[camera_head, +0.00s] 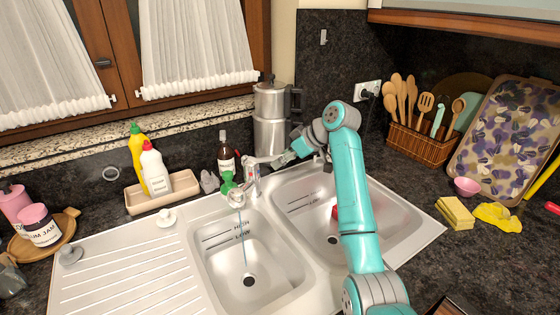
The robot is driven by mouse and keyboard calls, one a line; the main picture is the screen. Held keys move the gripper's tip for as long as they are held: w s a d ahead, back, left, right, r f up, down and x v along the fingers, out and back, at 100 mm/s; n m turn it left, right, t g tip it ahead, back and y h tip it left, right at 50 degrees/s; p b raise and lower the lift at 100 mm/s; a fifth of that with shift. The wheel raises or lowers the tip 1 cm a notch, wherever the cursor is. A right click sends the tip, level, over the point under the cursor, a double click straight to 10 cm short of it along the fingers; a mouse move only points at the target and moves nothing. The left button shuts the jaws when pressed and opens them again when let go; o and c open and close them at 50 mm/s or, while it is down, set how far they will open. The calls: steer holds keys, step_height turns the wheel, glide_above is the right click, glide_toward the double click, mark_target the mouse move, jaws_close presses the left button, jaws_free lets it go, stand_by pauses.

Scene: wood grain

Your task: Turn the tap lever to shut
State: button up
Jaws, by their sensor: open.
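The chrome tap (251,180) stands at the back rim of the double sink, with its spout (237,197) over the left basin. A thin stream of water (243,238) falls from the spout into that basin (215,262). The tap lever (264,159) points right from the top of the tap. My gripper (284,159) is open at the lever's right end, reaching in from the right. Whether its fingers touch the lever is too small to tell.
A steel pot (270,125) stands close behind my gripper. A dark bottle (225,152) and a tray (133,201) with two cleaning bottles are left of the tap. The right basin (292,217) lies under my arm and holds a red thing (335,212).

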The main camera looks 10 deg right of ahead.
steer(key=shift+w+a+f, duration=0.25)
steer(key=shift+a+f, duration=0.1)
steer(key=shift+f, duration=0.1)
jaws_close()
steer(key=shift+s+d+f+t+y, duration=0.1)
steer(key=shift+f+t+y, duration=0.3)
steer(key=shift+f+y, duration=0.25)
jaws_free()
